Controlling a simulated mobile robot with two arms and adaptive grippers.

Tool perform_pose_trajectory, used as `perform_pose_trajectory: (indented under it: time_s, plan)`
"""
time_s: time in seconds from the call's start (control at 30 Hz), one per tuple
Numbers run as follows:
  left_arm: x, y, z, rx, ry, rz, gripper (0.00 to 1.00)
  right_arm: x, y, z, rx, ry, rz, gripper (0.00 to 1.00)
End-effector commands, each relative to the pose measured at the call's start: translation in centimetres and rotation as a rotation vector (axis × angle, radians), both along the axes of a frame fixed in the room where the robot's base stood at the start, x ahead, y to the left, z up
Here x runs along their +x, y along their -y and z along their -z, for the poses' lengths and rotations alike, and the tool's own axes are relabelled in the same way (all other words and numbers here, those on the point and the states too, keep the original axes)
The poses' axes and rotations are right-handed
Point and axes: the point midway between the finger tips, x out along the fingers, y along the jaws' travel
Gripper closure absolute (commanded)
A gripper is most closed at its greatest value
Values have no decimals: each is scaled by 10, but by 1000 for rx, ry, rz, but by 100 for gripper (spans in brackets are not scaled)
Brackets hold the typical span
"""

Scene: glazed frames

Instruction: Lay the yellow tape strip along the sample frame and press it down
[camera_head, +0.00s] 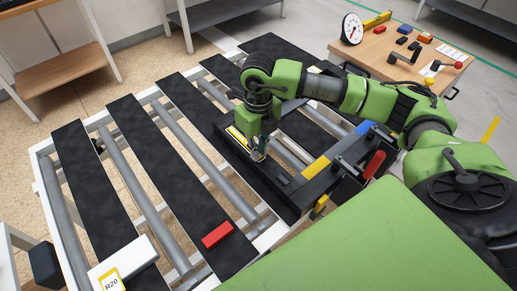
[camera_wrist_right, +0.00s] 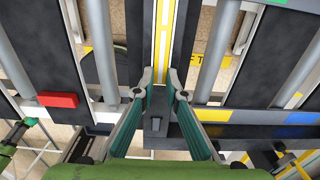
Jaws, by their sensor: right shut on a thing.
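The yellow tape strip (camera_wrist_right: 158,40) runs lengthwise over the dark sample frame (camera_wrist_right: 135,45) in the right wrist view, with a pale band along it. Its near end is between the fingertips of my right gripper (camera_wrist_right: 161,77). In the head view part of the strip (camera_head: 237,136) shows left of my right gripper (camera_head: 258,155), over the black sample frame (camera_head: 285,196). The right gripper is shut on the strip, low over the frame. Whether the strip touches the frame along its length cannot be told. My left gripper is not in view.
A white roller rack (camera_head: 52,196) with black slats lies underneath. A red block (camera_head: 217,235) rests on one slat. A white block marked R20 (camera_head: 125,262) is at the lower left. A wooden bench (camera_head: 395,60) with a dial and small tools stands at the back right.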

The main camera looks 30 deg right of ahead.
Motion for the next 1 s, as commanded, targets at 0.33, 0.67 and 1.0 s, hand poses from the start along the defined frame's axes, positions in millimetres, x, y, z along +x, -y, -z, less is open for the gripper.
perform_pose_trajectory:
  time_s: [0.33,0.67,1.0]
  plan:
    - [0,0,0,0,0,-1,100,0,0,0,0,0,0,95]
    - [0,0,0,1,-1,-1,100,-1,0,1,0,-2,0,69]
    - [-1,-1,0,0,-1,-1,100,1,0,-38,0,5,0,69]
